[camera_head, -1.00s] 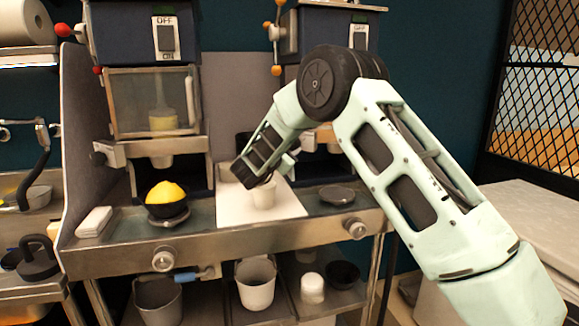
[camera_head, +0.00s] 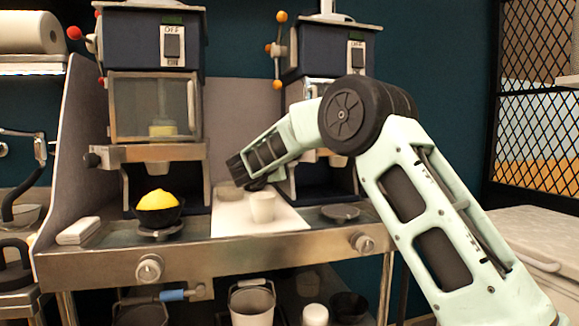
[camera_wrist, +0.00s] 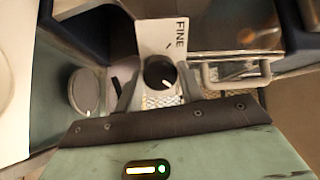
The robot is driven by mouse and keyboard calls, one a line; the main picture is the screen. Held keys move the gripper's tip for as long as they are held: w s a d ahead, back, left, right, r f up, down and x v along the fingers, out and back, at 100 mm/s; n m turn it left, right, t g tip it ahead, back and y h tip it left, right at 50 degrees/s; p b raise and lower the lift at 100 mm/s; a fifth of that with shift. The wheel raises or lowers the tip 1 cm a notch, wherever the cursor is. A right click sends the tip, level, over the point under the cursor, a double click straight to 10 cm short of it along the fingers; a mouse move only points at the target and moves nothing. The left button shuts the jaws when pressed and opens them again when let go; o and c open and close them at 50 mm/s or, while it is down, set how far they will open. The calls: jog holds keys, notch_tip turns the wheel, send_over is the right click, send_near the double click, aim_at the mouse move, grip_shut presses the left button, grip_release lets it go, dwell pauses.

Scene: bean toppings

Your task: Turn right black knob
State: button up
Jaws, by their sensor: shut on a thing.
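The right black knob (camera_wrist: 160,74) shows in the wrist view as a round dark knob with a white mark, just below a white label reading FINE. My gripper (camera_wrist: 157,92) has its two grey fingers on either side of the knob, shut on it. In the head view, my forearm and wrist (camera_head: 245,168) reach to the left side of the right machine (camera_head: 306,48) and hide the knob and the fingertips. The left machine (camera_head: 138,45) has a similar dark knob (camera_head: 92,160) on its left side.
A dark bowl (camera_head: 150,217) with a yellow heap sits under the left machine. A round plate (camera_head: 340,212) is under the right one. Metal knobs line the counter front.

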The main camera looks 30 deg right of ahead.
jog(key=shift+f, duration=0.15)
dwell(0.4)
jog(key=o, duration=1)
jog(key=shift+c, duration=0.2)
jog(key=b+v, duration=0.2)
jog(key=v, duration=1.5)
jog(key=shift+a+b, duration=0.2)
jog(key=shift+b, duration=0.1)
jog(key=shift+s, duration=0.15)
